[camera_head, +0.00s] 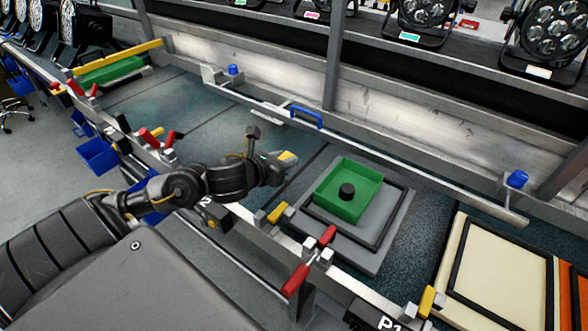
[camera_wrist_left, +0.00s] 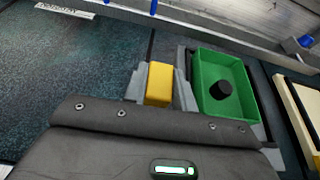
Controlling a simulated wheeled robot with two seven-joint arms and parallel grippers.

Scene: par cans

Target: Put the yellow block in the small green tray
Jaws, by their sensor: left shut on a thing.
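The yellow block (camera_wrist_left: 159,84) is held between the fingers of my left gripper (camera_wrist_left: 160,88) in the left wrist view. In the head view the block (camera_head: 287,156) shows at the tip of my left gripper (camera_head: 284,165), a little left of the tray. The small green tray (camera_head: 365,181) sits on a grey plate with a dark frame; it also shows in the left wrist view (camera_wrist_left: 208,62), right of the block. A black round piece (camera_head: 347,190) is inside the tray. The block is outside the tray. My right gripper is not in view.
A metal rail with a blue handle (camera_head: 306,117) runs behind the tray. Red-handled clamps (camera_head: 308,262) line the front edge. A cream panel (camera_head: 495,270) lies at the right. The dark bench surface left of the tray is clear. Par cans (camera_head: 420,14) stand at the back.

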